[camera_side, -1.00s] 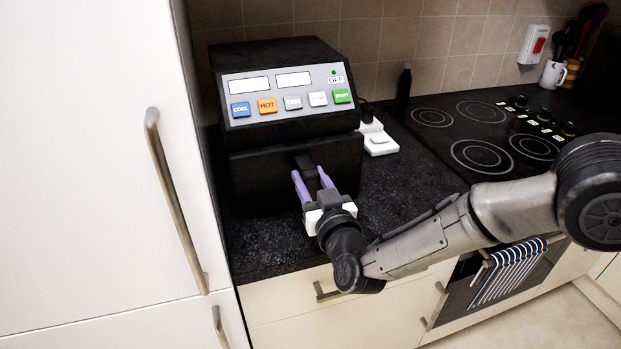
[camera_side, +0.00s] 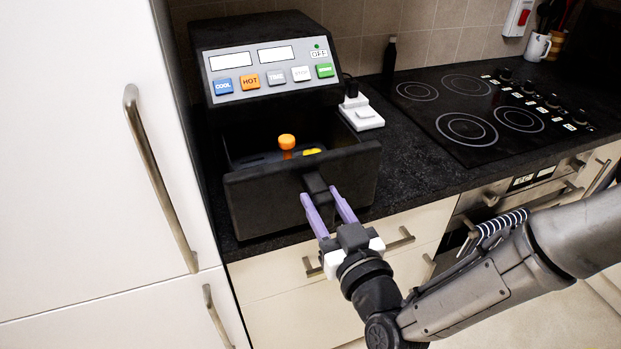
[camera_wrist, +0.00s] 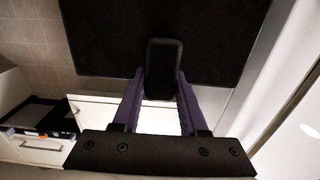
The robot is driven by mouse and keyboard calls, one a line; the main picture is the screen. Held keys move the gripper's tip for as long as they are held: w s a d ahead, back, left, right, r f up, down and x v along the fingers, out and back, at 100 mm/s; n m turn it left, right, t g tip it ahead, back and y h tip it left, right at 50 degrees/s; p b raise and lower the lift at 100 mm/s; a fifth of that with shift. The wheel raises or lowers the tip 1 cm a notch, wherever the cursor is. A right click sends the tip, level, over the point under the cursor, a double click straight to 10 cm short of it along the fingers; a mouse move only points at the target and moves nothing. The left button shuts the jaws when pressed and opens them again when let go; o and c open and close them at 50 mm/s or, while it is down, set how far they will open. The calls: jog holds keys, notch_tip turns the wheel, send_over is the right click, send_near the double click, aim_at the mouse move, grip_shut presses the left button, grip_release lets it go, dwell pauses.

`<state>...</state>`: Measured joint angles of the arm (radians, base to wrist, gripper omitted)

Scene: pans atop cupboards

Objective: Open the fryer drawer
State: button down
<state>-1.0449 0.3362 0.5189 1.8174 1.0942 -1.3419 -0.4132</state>
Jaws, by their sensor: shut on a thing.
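The black fryer (camera_side: 265,55) stands on the dark worktop with its button panel facing out. Its drawer (camera_side: 270,200) is pulled out, and the inside shows from above. An orange piece (camera_side: 287,142) and a yellow piece (camera_side: 311,151) are in the drawer. My gripper (camera_side: 327,200) has purple fingers and is shut on the black drawer handle (camera_side: 314,184) at the drawer's front. In the wrist view the handle (camera_wrist: 163,68) sits between the two fingers, with the dark drawer front (camera_wrist: 110,45) behind it.
A tall white cupboard (camera_side: 80,120) with a long metal handle stands close on the left. A white socket (camera_side: 361,113) is right of the fryer. The hob (camera_side: 470,115) and a dark bottle (camera_side: 390,57) are farther right. Cream drawers (camera_side: 290,290) lie below the worktop.

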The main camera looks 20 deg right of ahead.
jog(key=shift+s, duration=0.35)
jog(key=shift+c, duration=2.2)
grip_release()
jog(key=shift+w, duration=0.1)
